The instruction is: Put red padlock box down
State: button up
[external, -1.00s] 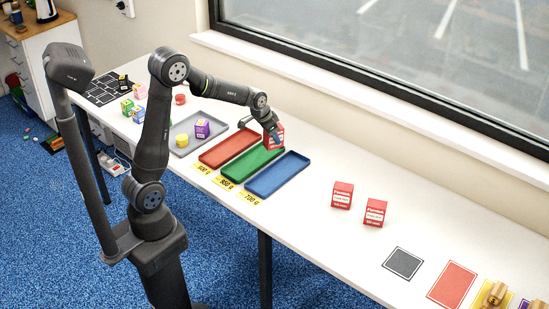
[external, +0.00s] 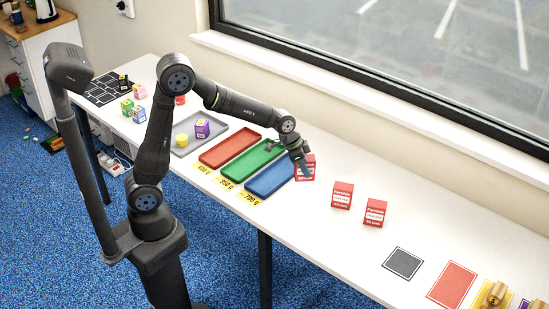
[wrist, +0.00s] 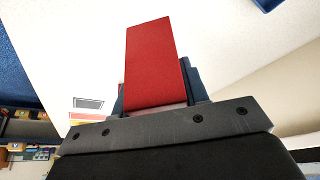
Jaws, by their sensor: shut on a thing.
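My gripper (external: 303,161) is shut on a red padlock box (external: 306,173) with a white label. In the external view it holds the box just right of the blue tray, close to the table top; I cannot tell whether the box touches the table. In the wrist view the red box (wrist: 151,62) stands out between the fingers, its plain red face towards the camera. Two more red padlock boxes stand upright on the table to the right, one nearer my gripper (external: 342,195) and one farther right (external: 375,212).
Red (external: 230,148), green (external: 282,148) and blue (external: 262,185) trays lie side by side with yellow weight labels in front. A grey tray (external: 182,152) holds a purple box and a yellow piece. Black (external: 403,262) and red (external: 452,283) mats lie at the right. Table around the boxes is clear.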

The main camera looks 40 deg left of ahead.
jog(key=w+a+f, duration=0.1)
jog(key=w, duration=0.1)
jog(key=w+a+f, duration=0.3)
jog(key=w, duration=0.1)
jog(key=shift+w+a+f, duration=0.15)
jog(key=shift+a+f, duration=0.05)
jog(key=shift+f, duration=2.1)
jog(key=shift+f, duration=0.15)
jog(key=o, duration=1.1)
jog(key=shift+o, duration=0.2)
jog(key=shift+o, duration=0.4)
jog(key=v, duration=1.2)
